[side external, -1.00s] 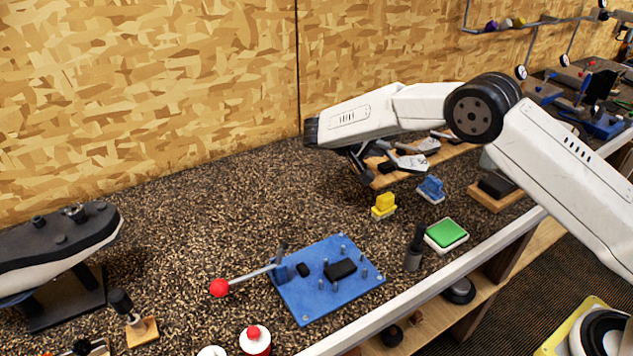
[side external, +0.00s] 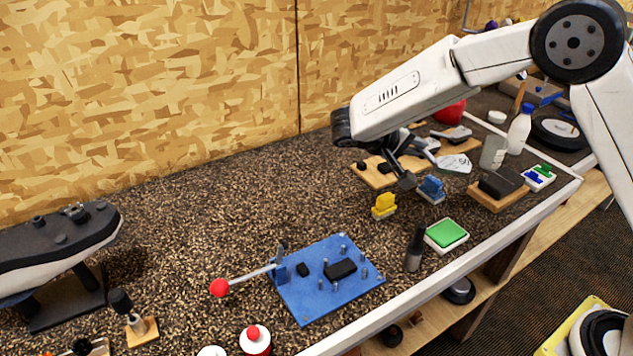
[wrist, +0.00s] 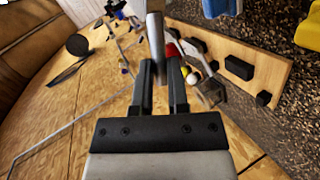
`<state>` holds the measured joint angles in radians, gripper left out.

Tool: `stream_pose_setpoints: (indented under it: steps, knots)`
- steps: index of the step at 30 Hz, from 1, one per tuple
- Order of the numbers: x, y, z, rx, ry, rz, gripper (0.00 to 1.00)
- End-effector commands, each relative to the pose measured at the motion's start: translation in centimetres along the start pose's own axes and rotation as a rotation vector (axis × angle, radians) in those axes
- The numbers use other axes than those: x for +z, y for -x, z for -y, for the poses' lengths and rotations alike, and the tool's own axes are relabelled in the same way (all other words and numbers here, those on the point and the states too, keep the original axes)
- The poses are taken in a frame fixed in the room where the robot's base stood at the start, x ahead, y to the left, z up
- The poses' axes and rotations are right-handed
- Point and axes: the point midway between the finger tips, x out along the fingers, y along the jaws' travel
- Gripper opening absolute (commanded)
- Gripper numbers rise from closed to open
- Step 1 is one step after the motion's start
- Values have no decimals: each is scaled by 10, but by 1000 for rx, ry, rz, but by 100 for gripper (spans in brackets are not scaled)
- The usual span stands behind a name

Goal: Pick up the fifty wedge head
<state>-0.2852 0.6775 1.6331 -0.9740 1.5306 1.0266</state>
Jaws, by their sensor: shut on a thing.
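My gripper (side external: 405,178) hangs by the wooden rack (side external: 368,176) in the side view. In the wrist view, my gripper (wrist: 161,68) is shut on the grey metal neck of a club head, taken as the fifty wedge head (wrist: 155,32). In the side view the fifty wedge head (side external: 456,163) shows a pale face with a dark, partly legible mark, to the right of the fingers. The fingers and arm hide part of its neck. Another head (side external: 452,132) lies on the rack behind.
A blue block (side external: 432,188) is close to the fingertips, with a yellow block (side external: 384,205) in front. A dark block on a wooden base (side external: 500,185), a green pad (side external: 446,235) and a white bottle (side external: 520,130) stand to the right. The bench's left middle is clear.

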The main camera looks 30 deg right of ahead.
Motion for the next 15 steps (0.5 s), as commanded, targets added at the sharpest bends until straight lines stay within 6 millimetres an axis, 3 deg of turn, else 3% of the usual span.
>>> stream_pose_setpoints:
  steps: [15]
  knots:
    - [9, 2, -7, 1, -1, 0, 0]
